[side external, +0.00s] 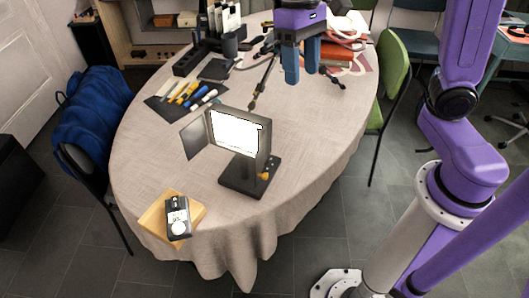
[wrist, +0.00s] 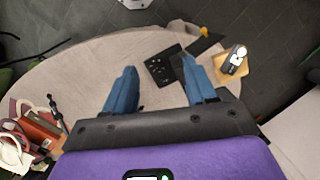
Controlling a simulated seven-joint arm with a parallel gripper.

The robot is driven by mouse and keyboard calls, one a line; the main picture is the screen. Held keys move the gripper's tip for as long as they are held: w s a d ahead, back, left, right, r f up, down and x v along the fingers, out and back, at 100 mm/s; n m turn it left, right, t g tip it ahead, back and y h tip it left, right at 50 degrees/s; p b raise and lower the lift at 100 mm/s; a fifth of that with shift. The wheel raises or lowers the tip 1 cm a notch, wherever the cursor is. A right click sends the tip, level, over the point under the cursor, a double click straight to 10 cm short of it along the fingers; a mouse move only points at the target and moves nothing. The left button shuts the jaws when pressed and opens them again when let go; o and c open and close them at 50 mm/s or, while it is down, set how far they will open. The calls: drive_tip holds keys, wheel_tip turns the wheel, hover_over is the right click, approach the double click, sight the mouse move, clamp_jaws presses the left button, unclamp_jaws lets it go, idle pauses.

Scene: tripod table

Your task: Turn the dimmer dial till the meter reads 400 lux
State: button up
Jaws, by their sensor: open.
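The lamp (side external: 237,132) has a bright lit panel with dark side flaps and stands on a black base (side external: 236,186) on the table. An orange dial (side external: 264,176) sits at the base's right side. My gripper (side external: 302,78) is open and empty, above the far part of the table, away from the lamp.
A dark mat (side external: 160,112) with several pens and markers lies left of the lamp. A small tripod (side external: 258,88) stands behind it. Red books (side external: 340,52) and cables lie at the back right. The table's right front is clear. Chairs stand around.

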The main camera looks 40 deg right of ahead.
drive_tip(key=w+d+f+m+y, duration=0.1)
drive_tip(key=w+d+m, duration=0.15)
drive_tip(key=w, duration=0.35)
drive_tip(key=w+d+f+m+g, duration=0.1)
drive_tip(key=w+m, duration=0.3)
drive_tip(key=w, duration=0.1)
drive_tip(key=w+d+f+m+y, duration=0.1)
drive_tip(key=w+d+m, duration=0.15)
drive_tip(key=w, duration=0.35)
drive_tip(key=w+d+x, duration=0.1)
drive_tip(key=x, duration=0.9)
drive_tip(key=w+f+x, duration=0.1)
drive_tip(key=x, duration=1)
drive_tip(key=w+d+x, duration=0.1)
drive_tip(key=x, duration=1)
drive_tip(key=shift+d+f, duration=0.2)
drive_tip(key=shift+f, duration=0.35)
clamp_jaws()
